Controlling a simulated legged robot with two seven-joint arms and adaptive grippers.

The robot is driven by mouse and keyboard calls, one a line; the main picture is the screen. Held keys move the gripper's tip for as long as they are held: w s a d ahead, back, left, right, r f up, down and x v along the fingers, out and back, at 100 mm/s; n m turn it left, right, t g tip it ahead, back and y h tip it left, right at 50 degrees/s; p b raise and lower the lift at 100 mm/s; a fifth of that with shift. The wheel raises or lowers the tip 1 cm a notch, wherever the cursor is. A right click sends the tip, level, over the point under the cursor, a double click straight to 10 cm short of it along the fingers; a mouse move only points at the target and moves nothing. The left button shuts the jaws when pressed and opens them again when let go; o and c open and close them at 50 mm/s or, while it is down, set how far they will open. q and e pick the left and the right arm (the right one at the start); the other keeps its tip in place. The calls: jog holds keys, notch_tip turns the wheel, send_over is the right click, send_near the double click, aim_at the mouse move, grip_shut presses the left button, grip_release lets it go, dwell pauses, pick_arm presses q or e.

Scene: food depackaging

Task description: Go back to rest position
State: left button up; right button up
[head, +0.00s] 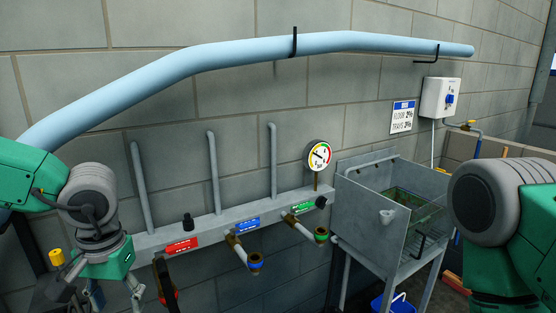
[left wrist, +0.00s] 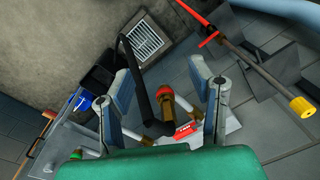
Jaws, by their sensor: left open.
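My left gripper (head: 116,297) is at the lower left of the head view, in front of the wall and left of the red-labelled outlet. In the left wrist view its two fingers (left wrist: 162,75) stand apart with nothing held between them. A brass fitting (left wrist: 177,105), a black curved hose or handle (left wrist: 143,80) and a red label (left wrist: 187,129) show beyond the fingers, apart from them as far as I can tell. My right arm shows at the right edge of the head view, but its gripper is out of view.
A grey rail with red (head: 182,245), blue (head: 246,224) and green (head: 298,208) labels runs along the block wall. A gauge (head: 319,154) sits above it. A metal sink (head: 362,215) stands right. A yellow-ended rod (left wrist: 301,106) lies right in the left wrist view.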

pick_arm(q)
jog(key=s+a+f+t+y+b, duration=0.2)
jog(key=f+b, duration=0.3)
jog(key=f, duration=1)
jog(key=s+a+f+t+y+b, duration=0.1)
jog(key=s+f+b, duration=0.35)
jog(key=f, duration=1.05)
jog(key=s+d+f+m+g+h+b, duration=0.1)
jog(key=s+d+f+g+h+b, duration=0.1)
jog(key=s+f+b, duration=0.6)
jog(key=s+f+h, duration=0.1)
jog(key=s+f, duration=0.5)
jog(key=s, duration=0.1)
jog(key=shift+s+d+f+g+h, duration=0.15)
jog(key=shift+s+f+g+h, duration=0.15)
jog(key=shift+f+h, duration=0.1)
jog(key=shift+w, duration=0.1)
